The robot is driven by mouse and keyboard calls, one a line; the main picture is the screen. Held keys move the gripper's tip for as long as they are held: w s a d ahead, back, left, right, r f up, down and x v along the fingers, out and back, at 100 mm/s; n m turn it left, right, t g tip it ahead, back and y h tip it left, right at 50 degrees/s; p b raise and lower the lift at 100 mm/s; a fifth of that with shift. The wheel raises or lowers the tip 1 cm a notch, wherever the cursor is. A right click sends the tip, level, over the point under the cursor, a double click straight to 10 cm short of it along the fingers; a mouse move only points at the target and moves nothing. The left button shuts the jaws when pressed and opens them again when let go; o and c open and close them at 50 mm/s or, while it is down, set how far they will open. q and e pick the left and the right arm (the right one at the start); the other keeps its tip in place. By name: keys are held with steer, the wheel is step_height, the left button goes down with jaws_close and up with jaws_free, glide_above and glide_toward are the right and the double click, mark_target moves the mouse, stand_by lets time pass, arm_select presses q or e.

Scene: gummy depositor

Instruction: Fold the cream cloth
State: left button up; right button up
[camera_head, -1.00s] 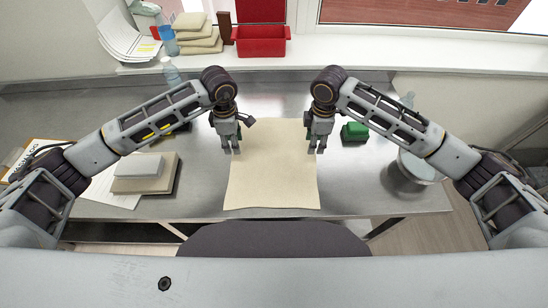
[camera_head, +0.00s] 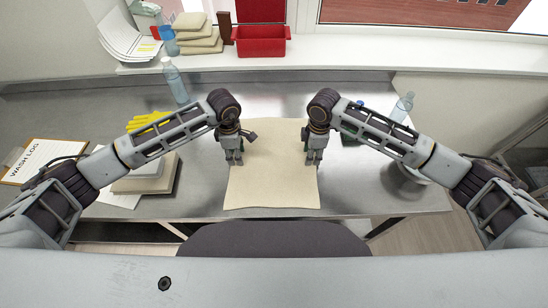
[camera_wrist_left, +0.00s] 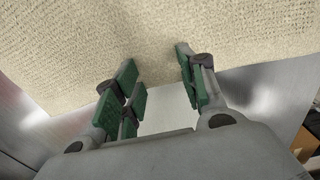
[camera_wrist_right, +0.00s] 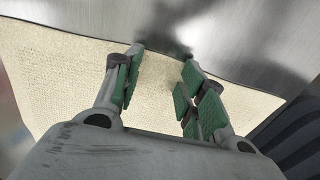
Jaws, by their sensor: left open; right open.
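The cream cloth (camera_head: 273,180) lies flat and spread out on the steel table, its near edge close to the table's front edge. My left gripper (camera_head: 234,162) is over the cloth's left edge, open and pointing down. In the left wrist view its fingers (camera_wrist_left: 160,80) are apart with nothing between them, and the cloth (camera_wrist_left: 150,30) fills the upper part. My right gripper (camera_head: 314,162) is over the cloth's right edge, open. In the right wrist view its fingers (camera_wrist_right: 160,75) are apart above the cloth (camera_wrist_right: 60,75) near its edge.
A stack of folded cloths (camera_head: 145,180) and a wash log clipboard (camera_head: 35,160) lie left. Another bottle (camera_head: 403,105) stands right. A red bin (camera_head: 262,41) is on the sill.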

arm_select(q)
steer(key=shift+f, duration=0.15)
arm_select(e)
steer(key=shift+f, duration=0.2)
stand_by(0.3)
arm_select(q)
steer(key=shift+c, duration=0.5)
arm_select(e)
steer(key=shift+c, duration=0.5)
arm_select(q)
steer(key=shift+s+f, duration=0.1)
jaws_close()
arm_select(e)
steer(key=shift+s+f, duration=0.1)
steer(key=shift+f, duration=0.05)
jaws_close()
arm_select(q)
steer(key=shift+r, duration=0.25)
arm_select(e)
steer(key=shift+r, duration=0.25)
